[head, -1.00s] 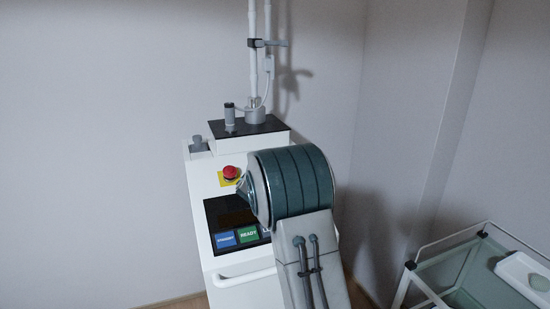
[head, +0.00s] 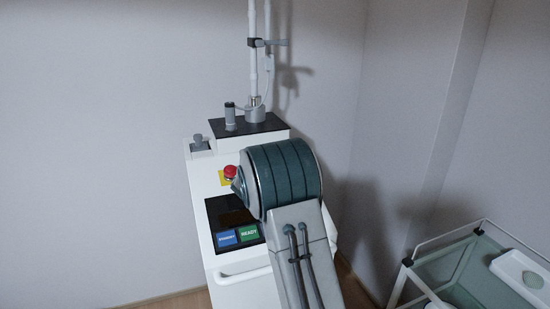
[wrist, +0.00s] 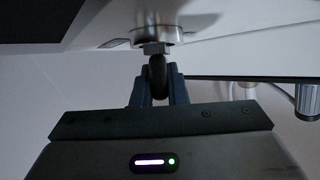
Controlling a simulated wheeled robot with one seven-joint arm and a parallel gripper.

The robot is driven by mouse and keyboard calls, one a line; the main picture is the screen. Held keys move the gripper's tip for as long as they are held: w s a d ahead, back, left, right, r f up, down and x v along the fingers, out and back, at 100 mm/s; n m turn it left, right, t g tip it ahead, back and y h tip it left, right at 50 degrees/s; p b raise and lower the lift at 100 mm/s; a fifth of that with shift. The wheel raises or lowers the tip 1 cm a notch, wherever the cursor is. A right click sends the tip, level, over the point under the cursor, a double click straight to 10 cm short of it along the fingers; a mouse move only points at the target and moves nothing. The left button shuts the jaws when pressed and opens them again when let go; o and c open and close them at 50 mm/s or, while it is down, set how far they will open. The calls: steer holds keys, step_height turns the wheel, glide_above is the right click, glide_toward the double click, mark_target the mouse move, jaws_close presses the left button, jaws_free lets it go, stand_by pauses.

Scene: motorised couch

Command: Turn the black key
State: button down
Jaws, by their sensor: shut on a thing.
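In the wrist view the black key (wrist: 158,68) shows as a dark rounded piece below a round metal lock collar (wrist: 156,36). My gripper (wrist: 158,88) has its two blue-grey fingers closed on either side of the key, and the key is still at the collar. How far the key is turned I cannot tell. In the head view my arm hides the key and my gripper.
A white console (head: 202,222) stands ahead, with a red emergency button (head: 230,172) and a panel with blue and green buttons (head: 248,233). A black-topped box with a pole (head: 255,60) stands behind. A glass trolley (head: 452,262) is at the lower right.

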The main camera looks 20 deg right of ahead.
steer(key=shift+r+m+g+h+p, duration=0.1)
steer(key=shift+m+g+h+p, duration=0.6)
steer(key=shift+p, duration=1.15)
steer(key=shift+m+g+p, duration=0.5)
steer(key=shift+m+p, duration=0.1)
steer(key=shift+m+g+h+p, duration=0.3)
steer(key=shift+m+g+p, duration=0.45)
steer(key=shift+p, duration=0.9)
steer(key=c, duration=1.4)
jaws_free()
steer(key=shift+o, duration=0.2)
steer(key=shift+s+a, duration=0.1)
